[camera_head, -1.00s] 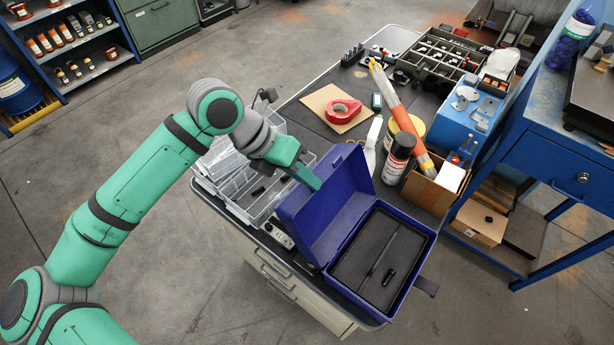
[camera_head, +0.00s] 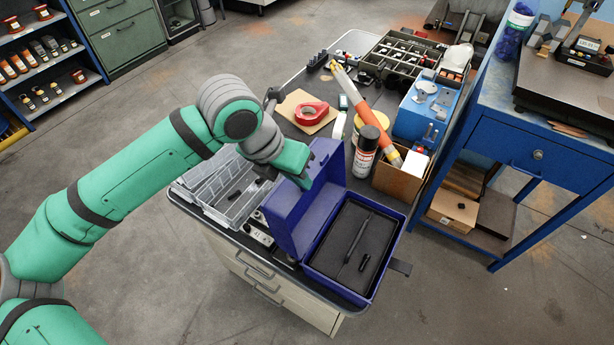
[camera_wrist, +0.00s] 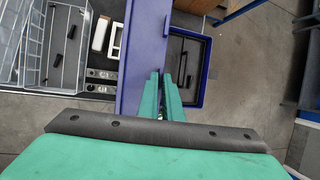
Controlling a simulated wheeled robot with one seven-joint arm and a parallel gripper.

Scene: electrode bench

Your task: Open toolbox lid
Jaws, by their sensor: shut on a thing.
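The blue toolbox (camera_head: 312,272) stands on the front right corner of the bench. Its lid (camera_head: 303,212) is raised well up from the box, and the dark foam inside with a rod and a small black piece shows.
Red tape (camera_head: 311,112) lies farther back. A blue workbench (camera_head: 545,150) is at the right.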

